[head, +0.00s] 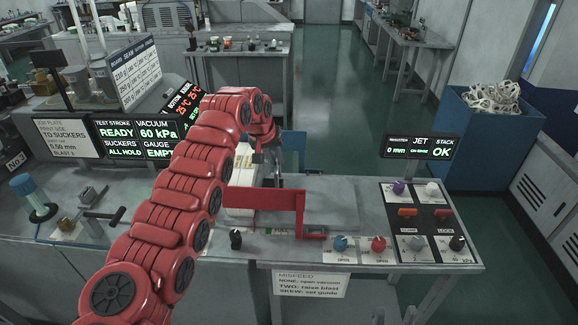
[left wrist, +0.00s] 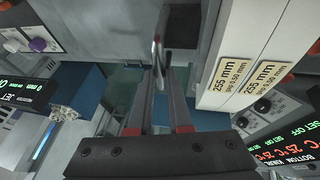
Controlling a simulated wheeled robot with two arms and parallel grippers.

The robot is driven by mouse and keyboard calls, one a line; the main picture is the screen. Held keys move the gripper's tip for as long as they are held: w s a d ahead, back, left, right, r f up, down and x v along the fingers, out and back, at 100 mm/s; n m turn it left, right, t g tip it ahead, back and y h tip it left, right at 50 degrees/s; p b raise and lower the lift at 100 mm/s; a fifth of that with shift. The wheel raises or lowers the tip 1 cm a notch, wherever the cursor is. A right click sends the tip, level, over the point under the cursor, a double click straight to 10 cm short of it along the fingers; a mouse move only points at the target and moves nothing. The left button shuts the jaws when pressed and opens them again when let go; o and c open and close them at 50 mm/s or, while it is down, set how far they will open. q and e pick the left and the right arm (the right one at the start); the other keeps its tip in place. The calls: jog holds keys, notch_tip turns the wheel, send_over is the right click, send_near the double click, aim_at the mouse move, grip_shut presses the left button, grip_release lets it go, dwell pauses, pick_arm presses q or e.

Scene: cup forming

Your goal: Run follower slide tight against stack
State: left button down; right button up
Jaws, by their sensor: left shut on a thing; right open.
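My left gripper (head: 279,181) points down over the bench, just right of a pale stack (head: 240,197). It is shut on a thin grey metal piece (left wrist: 158,52), seen between the fingertips in the left wrist view; this may be the follower slide's grip. The slide's body and any gap to the stack cannot be made out. A red angled bar (head: 265,200) stands in front of the gripper and hides part of the stack. My right gripper is not in view.
Display boards (head: 137,131) stand at the left. A control panel (head: 430,215) with knobs is at the right, below the jet display (head: 421,147). White blocks labelled 255 mm (left wrist: 258,50) show beside the gripper. A blue bin (head: 490,145) stands behind right.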

pick_arm(q)
jog(key=shift+a, duration=0.1)
jog(key=c, duration=0.8)
grip_release()
jog(key=shift+a, duration=0.1)
jog(key=shift+c, duration=0.2)
